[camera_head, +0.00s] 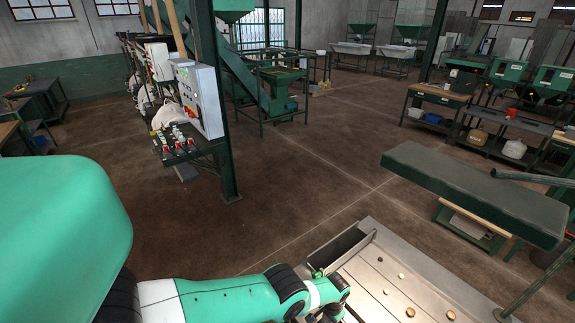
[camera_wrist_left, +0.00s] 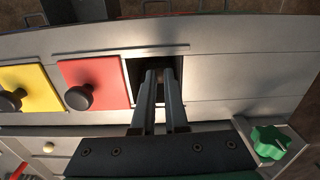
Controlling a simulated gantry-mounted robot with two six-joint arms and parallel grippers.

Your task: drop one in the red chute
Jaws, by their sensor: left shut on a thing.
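In the left wrist view, the red cover (camera_wrist_left: 97,83) with a black knob sits beside a dark open chute mouth (camera_wrist_left: 138,66) in the metal panel. My left gripper (camera_wrist_left: 160,75) reaches over this opening, its fingers close together. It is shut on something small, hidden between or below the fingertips. In the head view, several small pale round pieces (camera_head: 387,292) lie spread on a light tray surface (camera_head: 365,275). My left arm enters low, and its gripper end is mostly cut off at the bottom edge. My right gripper is not in view.
A yellow cover (camera_wrist_left: 29,88) with a black knob is left of the red one. A green knob (camera_wrist_left: 269,141) sits at the lower right of the wrist view. In the head view, a grey metal rim (camera_head: 430,262) borders the tray. Brown floor beyond is open.

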